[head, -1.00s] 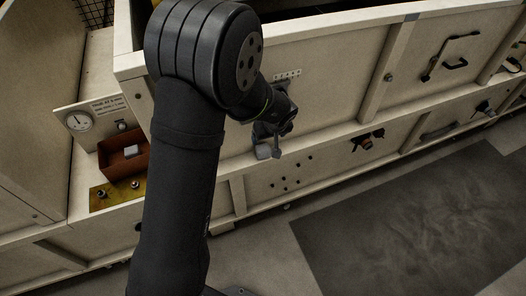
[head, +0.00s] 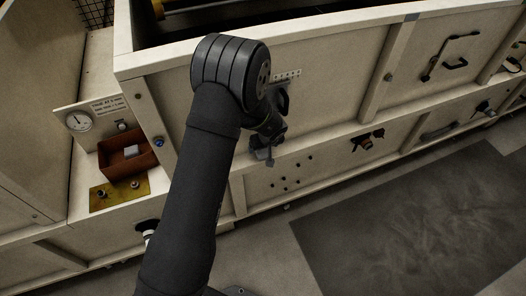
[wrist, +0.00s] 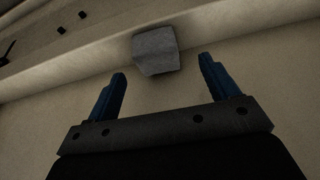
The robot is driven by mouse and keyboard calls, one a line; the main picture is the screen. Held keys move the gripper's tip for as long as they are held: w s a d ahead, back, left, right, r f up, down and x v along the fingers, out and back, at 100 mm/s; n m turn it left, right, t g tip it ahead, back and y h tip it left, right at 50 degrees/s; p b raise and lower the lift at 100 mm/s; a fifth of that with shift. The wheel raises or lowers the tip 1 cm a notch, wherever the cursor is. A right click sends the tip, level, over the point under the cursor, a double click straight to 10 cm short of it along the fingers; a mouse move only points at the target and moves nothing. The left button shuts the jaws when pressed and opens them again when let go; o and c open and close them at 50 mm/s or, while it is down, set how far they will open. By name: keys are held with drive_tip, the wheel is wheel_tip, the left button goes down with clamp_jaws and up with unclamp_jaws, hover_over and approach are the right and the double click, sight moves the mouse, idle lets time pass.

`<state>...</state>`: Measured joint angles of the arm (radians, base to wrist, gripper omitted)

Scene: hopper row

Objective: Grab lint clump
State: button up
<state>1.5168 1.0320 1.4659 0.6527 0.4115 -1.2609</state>
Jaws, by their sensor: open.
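A grey, roughly block-shaped lump, which looks like the lint clump (wrist: 155,50), rests against a pale ledge in the wrist view. My gripper (wrist: 162,68) has its two blue fingers spread apart. The lump lies just beyond the fingertips, roughly centred between them, and nothing is held. In the head view my gripper (head: 264,154) is small and dark in front of the pale hopper panel. I cannot clearly tell the lump from the gripper there.
A pale hopper wall (head: 330,85) with ribs and a lower ledge runs behind my gripper. A black handle (head: 455,62) is at the right. A rust-red box (head: 115,168) and a gauge (head: 79,121) stand at the left. A dark mat (head: 420,210) covers the floor.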

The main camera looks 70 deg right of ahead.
sight(263, 151)
drive_tip(key=shift+d+x, duration=0.2)
drive_tip(key=shift+x, duration=2.3)
drive_tip(key=shift+r, duration=0.1)
drive_tip(key=c, duration=1.1)
drive_tip(key=shift+o, duration=0.2)
